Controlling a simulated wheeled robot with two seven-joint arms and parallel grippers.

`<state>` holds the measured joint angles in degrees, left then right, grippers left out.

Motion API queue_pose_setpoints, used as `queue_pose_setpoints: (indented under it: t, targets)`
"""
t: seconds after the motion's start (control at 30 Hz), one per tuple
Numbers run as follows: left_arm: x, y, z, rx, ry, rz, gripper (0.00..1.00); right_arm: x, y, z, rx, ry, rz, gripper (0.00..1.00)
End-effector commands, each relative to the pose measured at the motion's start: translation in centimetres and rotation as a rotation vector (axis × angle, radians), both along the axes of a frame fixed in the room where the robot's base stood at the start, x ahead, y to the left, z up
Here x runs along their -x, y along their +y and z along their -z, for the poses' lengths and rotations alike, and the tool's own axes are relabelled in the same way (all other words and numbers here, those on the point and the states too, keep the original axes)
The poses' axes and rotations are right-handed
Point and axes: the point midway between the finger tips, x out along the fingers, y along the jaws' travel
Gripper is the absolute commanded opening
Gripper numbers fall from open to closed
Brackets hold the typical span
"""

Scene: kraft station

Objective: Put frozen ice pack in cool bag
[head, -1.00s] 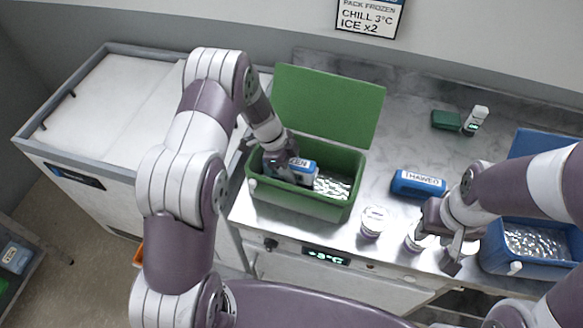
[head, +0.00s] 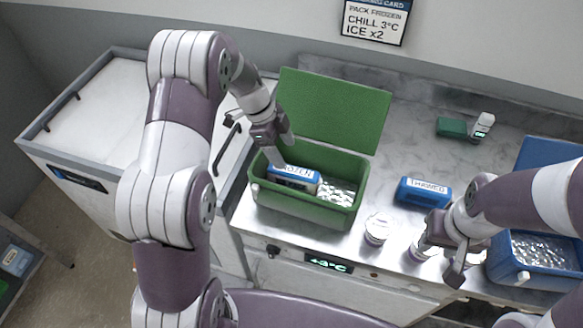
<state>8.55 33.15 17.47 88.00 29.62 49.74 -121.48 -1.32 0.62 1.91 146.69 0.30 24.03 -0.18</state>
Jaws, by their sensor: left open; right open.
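The blue and white frozen ice pack (head: 293,178) lies inside the open green cool bag (head: 310,212), on its left side, with its label partly showing. The bag's green lid (head: 333,110) stands up at the back. My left gripper (head: 277,150) is open just above the left part of the bag, behind and over the pack, apparently clear of it. My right gripper (head: 450,260) is open at the counter front, by the white-lidded jars; its fingers are partly hidden by its own wrist.
A blue pack marked THAWED (head: 423,192) lies right of the green bag. White-lidded jars (head: 376,229) stand at the counter front. A blue box (head: 520,277) with foil lining is at the right. A green block (head: 452,127) and a small white device (head: 482,125) sit at the back.

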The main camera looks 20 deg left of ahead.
Motion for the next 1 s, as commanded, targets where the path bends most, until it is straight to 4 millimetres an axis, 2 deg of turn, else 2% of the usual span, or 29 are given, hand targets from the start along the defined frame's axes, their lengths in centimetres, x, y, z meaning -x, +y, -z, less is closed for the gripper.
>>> queue_pose_setpoints:
  t: [0.03,0.17,0.27,0.37,0.47,0.6,0.7,0.8,1.0]
  targets:
    - [-0.1,0.4,-0.6,-0.002,-0.005,0.0,0.7,0.0,0.0,0.7,0.0,0.0,0.0,0.43]
    - [0.0,1.0,-2.2,-0.002,0.0,-0.003,0.7,0.0,0.0,0.9,0.0,-0.001,0.0,0.43]
    - [1.2,1.0,-3.1,-0.037,0.04,-0.099,0.7,0.0,0.0,0.9,0.0,-0.001,0.0,0.43]
    - [4.8,0.7,-4.0,-0.136,0.131,-0.39,0.7,0.0,0.0,0.9,0.0,-0.001,0.0,0.43]
    - [9.5,0.7,-4.8,-0.23,0.188,-0.781,0.7,0.0,0.0,0.9,0.0,-0.001,0.0,0.43]
    - [15.3,0.7,-5.3,-0.259,0.201,-1.25,0.7,0.0,0.0,0.9,0.0,-0.001,0.0,0.43]
    - [18.0,0.8,-5.3,-0.237,0.203,-1.458,0.7,0.0,0.0,0.9,0.0,-0.001,0.0,0.43]
    - [19.2,0.8,-5.2,-0.221,0.206,-1.553,0.7,0.0,0.0,0.9,0.0,-0.001,0.0,0.43]
    - [19.3,0.8,-5.1,-0.22,0.21,-1.572,0.7,0.0,0.0,0.9,0.0,-0.001,0.0,0.43]
